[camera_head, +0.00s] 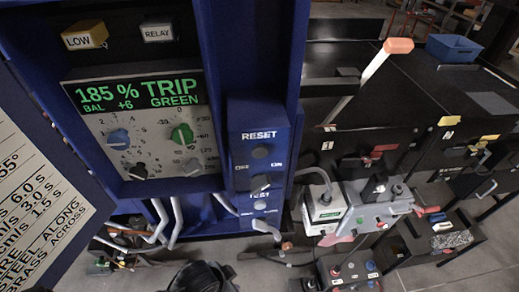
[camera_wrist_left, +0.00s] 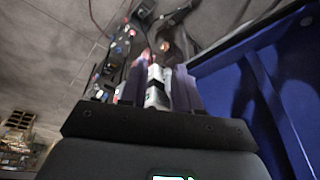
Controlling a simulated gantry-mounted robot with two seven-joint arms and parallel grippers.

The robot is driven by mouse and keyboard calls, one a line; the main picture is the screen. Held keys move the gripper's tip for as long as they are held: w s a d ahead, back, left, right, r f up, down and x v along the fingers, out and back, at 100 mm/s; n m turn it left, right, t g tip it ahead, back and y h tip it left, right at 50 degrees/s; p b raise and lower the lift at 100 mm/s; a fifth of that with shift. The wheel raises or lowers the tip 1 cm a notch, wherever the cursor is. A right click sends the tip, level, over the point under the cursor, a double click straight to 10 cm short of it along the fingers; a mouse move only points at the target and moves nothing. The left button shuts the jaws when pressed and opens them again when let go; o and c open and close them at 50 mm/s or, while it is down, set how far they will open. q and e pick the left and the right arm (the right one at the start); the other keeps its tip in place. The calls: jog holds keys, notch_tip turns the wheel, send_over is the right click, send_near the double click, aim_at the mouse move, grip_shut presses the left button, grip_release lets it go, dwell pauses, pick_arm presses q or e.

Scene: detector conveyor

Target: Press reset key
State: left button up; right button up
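The blue control box (camera_head: 241,168) carries a RESET label (camera_head: 259,135) with a dark round button (camera_head: 260,151) under it. Below is a switch (camera_head: 261,183) with an ON mark, then a TEST label with another round button (camera_head: 260,204). Nothing covers the RESET button, and no gripper touches it in the head view. In the left wrist view my left gripper (camera_wrist_left: 157,88) shows two purplish finger parts with white and black pieces between them; I cannot tell whether these are its tips or something behind. My right gripper is in neither view.
A display (camera_head: 136,92) reads 185 % TRIP, above blue, green and black knobs. A lettered board (camera_head: 35,190) stands at left. A dark rounded shape (camera_head: 203,277) fills the bottom edge.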

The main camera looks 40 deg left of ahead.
pick_arm(q)
grip_shut()
jog(key=shift+a, duration=0.1)
dwell(0.4)
dwell(0.8)
